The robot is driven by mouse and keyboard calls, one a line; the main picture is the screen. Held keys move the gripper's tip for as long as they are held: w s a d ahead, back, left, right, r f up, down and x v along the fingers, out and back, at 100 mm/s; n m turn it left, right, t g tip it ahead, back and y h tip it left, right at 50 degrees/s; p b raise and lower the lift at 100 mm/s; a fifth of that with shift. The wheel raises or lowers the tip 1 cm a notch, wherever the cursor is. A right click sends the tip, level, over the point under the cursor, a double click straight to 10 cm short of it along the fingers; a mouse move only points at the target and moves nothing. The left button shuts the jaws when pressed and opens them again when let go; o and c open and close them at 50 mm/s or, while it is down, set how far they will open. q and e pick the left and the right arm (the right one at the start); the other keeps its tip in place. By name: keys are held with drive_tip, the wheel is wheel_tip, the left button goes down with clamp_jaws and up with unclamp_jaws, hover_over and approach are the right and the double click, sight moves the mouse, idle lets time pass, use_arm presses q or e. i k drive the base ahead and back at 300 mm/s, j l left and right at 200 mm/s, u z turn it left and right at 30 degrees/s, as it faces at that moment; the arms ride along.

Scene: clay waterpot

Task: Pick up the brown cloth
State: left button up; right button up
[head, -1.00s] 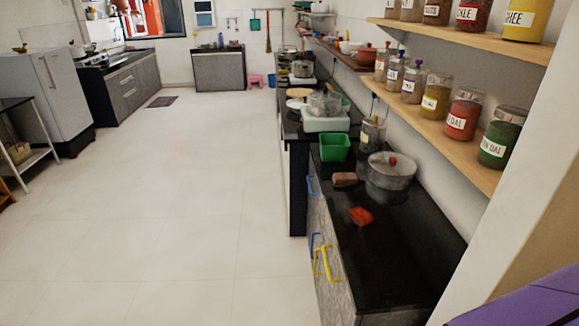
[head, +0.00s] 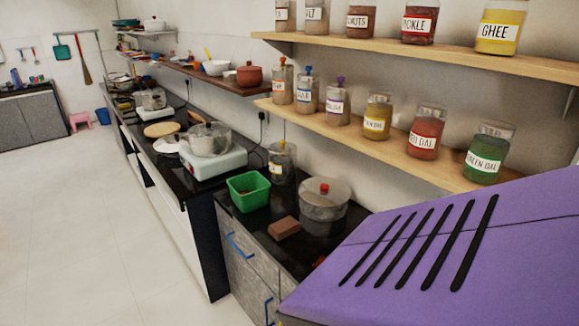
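A small brown folded block-like item (head: 284,228), which may be the brown cloth, lies on the black counter (head: 236,214) in the head view. It sits in front of a grey lidded pot (head: 324,203) and to the right of a green bin (head: 248,190). A small orange-red item (head: 319,261) lies nearer on the counter, mostly hidden behind a purple part of my own body. Neither of my grippers is in view.
A glass jar (head: 282,163) stands behind the bin. A white stove (head: 211,161) with a pot is farther along. Shelves of labelled jars (head: 424,133) overhang the counter. The floor (head: 95,220) on the left is clear.

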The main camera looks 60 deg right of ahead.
sight(287, 226)
drive_tip(key=i+z, duration=0.25)
drive_tip(key=z, duration=0.25)
drive_tip(key=i+j+z, duration=0.15)
drive_tip(key=z, duration=0.3)
drive_tip(key=i+j+z, duration=0.25)
drive_tip(key=z, duration=0.25)
drive_tip(key=i+j+z, duration=0.2)
drive_tip(key=z, duration=0.15)
drive_tip(key=i+j+z, duration=0.45)
drive_tip(key=j+z, duration=0.15)
drive_tip(key=z, duration=0.15)
